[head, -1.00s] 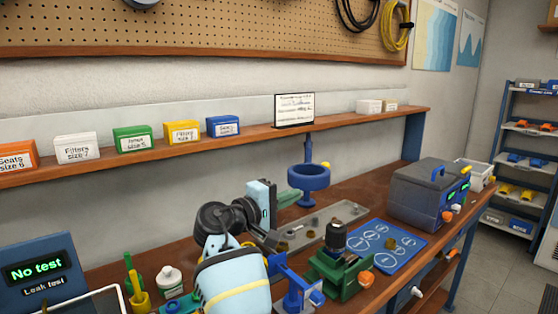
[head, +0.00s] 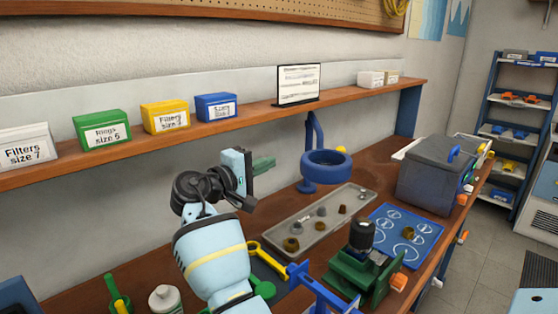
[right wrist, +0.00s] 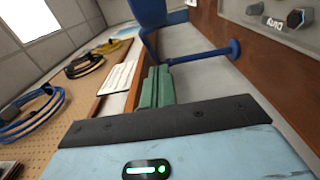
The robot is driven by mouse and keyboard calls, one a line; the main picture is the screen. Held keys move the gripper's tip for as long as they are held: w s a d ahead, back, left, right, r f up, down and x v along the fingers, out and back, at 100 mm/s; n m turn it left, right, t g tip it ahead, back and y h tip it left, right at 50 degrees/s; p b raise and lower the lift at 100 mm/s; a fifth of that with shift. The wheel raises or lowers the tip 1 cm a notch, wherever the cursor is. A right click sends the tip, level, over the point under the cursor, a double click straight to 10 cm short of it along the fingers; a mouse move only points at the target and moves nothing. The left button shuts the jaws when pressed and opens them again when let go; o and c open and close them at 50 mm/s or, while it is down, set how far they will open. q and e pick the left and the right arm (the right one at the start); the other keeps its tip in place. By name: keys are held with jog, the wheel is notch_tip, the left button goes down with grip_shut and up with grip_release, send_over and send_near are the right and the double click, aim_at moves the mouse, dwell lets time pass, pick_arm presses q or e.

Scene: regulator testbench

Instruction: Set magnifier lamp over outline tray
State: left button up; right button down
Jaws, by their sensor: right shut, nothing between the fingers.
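The blue magnifier lamp (head: 326,178) is a ring on a curved post, with a small yellow knob at its rim. It stands behind the right half of a grey tray (head: 274,240) holding several small parts. A blue mat or tray with white outlines (head: 427,231) lies to the right. My right gripper (head: 270,162) has green fingers, shut and empty, left of the lamp ring and apart from it. In the right wrist view the shut fingers (right wrist: 156,86) show below part of the blue lamp (right wrist: 205,54). My left gripper is not in view.
A green fixture with a black-topped part (head: 361,268) and a blue bracket (head: 325,292) stand at the front. A grey case (head: 425,188) is at the right. A shelf with labelled boxes (head: 178,116) runs behind. A white bottle (head: 164,298) stands front left.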

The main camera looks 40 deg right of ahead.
send_near(319, 138)
jog(key=w+d+f, duration=0.3)
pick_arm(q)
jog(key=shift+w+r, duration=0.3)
pick_arm(e)
jog(key=shift+s+d+f, duration=0.15)
jog(key=shift+s+d, duration=0.85)
jog(key=shift+d, duration=0.15)
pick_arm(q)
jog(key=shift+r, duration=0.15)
pick_arm(e)
jog(key=shift+d, duration=0.15)
